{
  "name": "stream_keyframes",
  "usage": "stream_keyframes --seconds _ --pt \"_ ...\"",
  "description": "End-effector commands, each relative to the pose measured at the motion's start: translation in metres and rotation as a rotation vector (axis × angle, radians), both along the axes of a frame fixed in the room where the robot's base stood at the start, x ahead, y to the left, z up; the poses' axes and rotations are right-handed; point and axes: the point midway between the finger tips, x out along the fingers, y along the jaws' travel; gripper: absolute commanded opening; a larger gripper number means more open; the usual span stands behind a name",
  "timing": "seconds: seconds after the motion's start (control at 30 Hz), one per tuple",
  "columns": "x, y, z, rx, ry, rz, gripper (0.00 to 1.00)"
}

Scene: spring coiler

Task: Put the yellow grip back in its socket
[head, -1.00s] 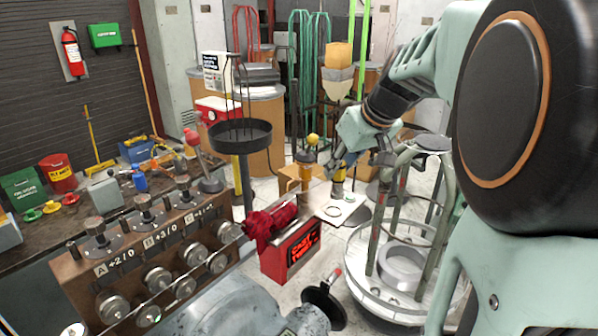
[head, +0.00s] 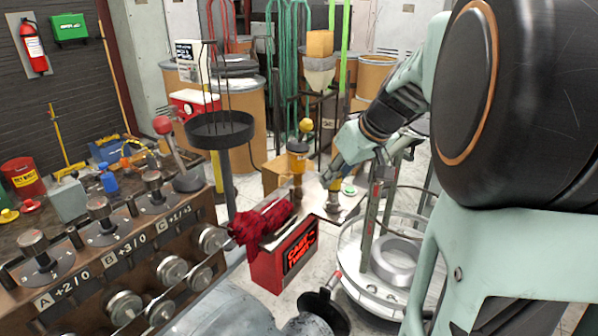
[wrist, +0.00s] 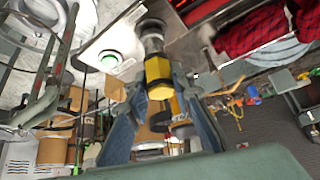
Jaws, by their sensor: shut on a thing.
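The yellow grip (wrist: 158,75), with dark bands, is between the fingertips of my gripper (wrist: 158,82) in the wrist view. My gripper is shut on it. A short metal post (wrist: 151,30) on a pale plate appears directly in line with the grip's far end; I cannot tell whether they touch or the grip is seated. In the head view my gripper (head: 331,174) is low over this plate, close to the post (head: 334,200). The grip is mostly hidden there by my gripper.
An amber cylinder with a yellow ball (head: 306,125) stands left of my gripper. A green button (head: 348,189) is on the plate. A red lit box (head: 285,262) with a red cloth (head: 262,222) is in front. A round cage stand (head: 385,285) is at right.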

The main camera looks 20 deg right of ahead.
Motion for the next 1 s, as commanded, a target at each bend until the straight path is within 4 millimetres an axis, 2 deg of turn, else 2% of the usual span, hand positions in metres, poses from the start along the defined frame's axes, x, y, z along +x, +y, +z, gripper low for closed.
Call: stream_keyframes --seconds 0.03,0.43,0.47,0.6,1.0 --pt "-0.0008 -0.0017 -0.0067 -0.001 -0.003 -0.002 0.00" --pt "-0.0012 -0.0015 -0.0095 -0.002 -0.003 0.000 0.00" --pt "-0.0015 -0.0014 -0.0098 -0.001 -0.001 0.000 0.22" --pt "-0.0015 -0.0014 -0.0086 -0.001 -0.001 0.000 0.38" --pt "-0.0017 -0.0018 -0.0038 -0.001 -0.001 -0.001 0.38"
